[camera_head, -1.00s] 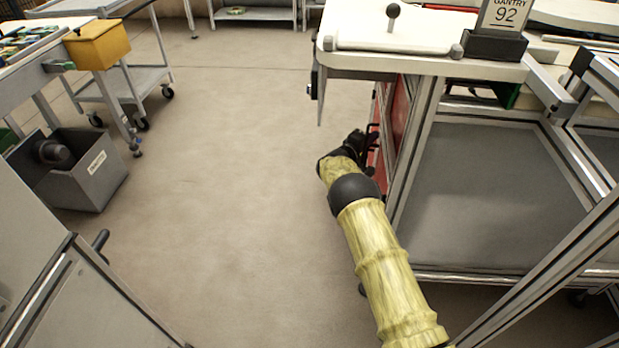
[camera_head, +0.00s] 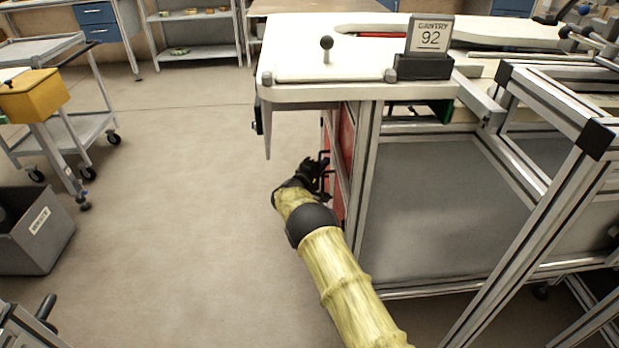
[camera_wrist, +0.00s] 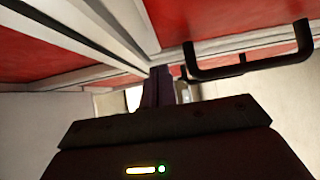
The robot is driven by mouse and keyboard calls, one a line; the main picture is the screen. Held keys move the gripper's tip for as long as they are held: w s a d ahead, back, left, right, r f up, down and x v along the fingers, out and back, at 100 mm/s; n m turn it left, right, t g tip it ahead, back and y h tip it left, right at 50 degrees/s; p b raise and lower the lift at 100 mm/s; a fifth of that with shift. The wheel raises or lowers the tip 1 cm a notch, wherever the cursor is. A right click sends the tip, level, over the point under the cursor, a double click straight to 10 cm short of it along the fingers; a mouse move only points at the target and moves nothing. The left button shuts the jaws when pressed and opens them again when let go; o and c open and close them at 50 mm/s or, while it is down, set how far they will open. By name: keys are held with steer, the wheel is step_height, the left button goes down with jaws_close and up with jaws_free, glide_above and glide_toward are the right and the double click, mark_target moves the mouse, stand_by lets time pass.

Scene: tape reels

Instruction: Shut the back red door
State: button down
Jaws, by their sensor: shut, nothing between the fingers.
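Red panels (camera_head: 346,140) in aluminium frames are on the left side of the white-topped bench, seen very edge-on. A black handle (camera_head: 325,172) stands out from the red side. In the wrist view, a red panel (camera_wrist: 195,18) with a black bar handle (camera_wrist: 250,66) is at the upper right, and another red panel (camera_wrist: 35,50) is at the left beyond a metal frame. I cannot tell which is the back door or how far it is open. My gripper (camera_head: 318,166) is shut and empty, close beside the handle; contact is unclear. Its fingers (camera_wrist: 160,88) show dark.
The white benchtop (camera_head: 290,92) overhangs above my gripper, with a hanging plate (camera_head: 267,130) at its left corner. Open floor (camera_head: 170,200) lies to the left. A grey bin (camera_head: 35,235) and a trolley (camera_head: 75,135) stand at far left.

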steer(key=w+a+p+v, duration=0.1)
steer(key=a+p+v, duration=0.1)
steer(key=v, duration=1)
steer(key=shift+w+a+p, duration=0.25)
steer(key=shift+p, duration=0.45)
steer(key=shift+w+f, duration=0.1)
